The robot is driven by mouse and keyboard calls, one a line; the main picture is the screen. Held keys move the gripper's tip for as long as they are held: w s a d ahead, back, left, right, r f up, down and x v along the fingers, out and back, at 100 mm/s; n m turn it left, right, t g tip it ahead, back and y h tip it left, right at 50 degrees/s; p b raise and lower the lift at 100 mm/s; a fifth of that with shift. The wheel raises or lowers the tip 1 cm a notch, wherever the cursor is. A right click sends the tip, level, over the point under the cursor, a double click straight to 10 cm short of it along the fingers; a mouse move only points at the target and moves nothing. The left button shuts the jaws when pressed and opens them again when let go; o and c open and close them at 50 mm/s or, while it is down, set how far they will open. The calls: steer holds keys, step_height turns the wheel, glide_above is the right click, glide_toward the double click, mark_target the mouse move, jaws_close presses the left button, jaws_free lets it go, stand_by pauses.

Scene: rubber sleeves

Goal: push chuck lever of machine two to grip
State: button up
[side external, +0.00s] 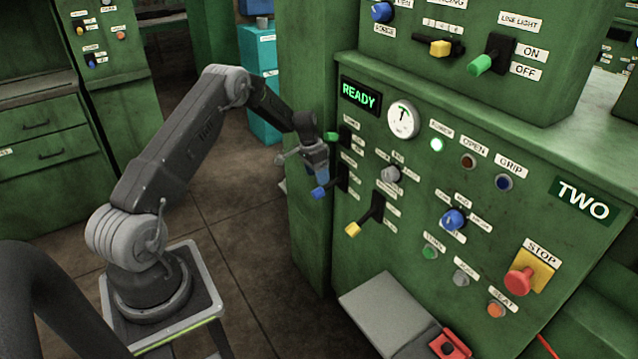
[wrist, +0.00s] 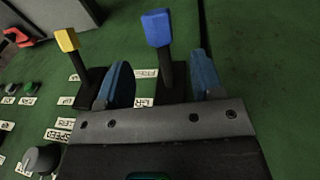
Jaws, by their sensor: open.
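Machine two's green panel carries a blue-tipped lever (side external: 319,192), a yellow-tipped lever (side external: 352,230) and a green-tipped lever (side external: 331,137) at its left side. Their labels are too small to read surely, so I cannot confirm which is the chuck lever. My gripper (side external: 316,168) is at the panel just above the blue tip. In the wrist view its two blue fingers (wrist: 163,82) are open, with the blue-tipped lever (wrist: 157,30) standing between them. Contact with it cannot be told. The yellow-tipped lever (wrist: 67,42) is outside the left finger.
The display (side external: 360,94) reads READY. A knob (side external: 390,174) sits right of the levers. A red STOP button (side external: 519,281) is lower right. A grey tray (side external: 390,315) stands below.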

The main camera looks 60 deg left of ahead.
steer(key=shift+r, duration=0.3)
steer(key=shift+s+a, duration=0.1)
steer(key=s+a+f+y, duration=0.3)
steer(key=s+a+f, duration=0.2)
steer(key=t, duration=1.2)
glide_toward(315, 192)
steer(key=x, duration=1.2)
steer(key=shift+w+f, duration=0.15)
steer(key=shift+w, duration=0.1)
steer(key=shift+c, duration=0.2)
jaws_close()
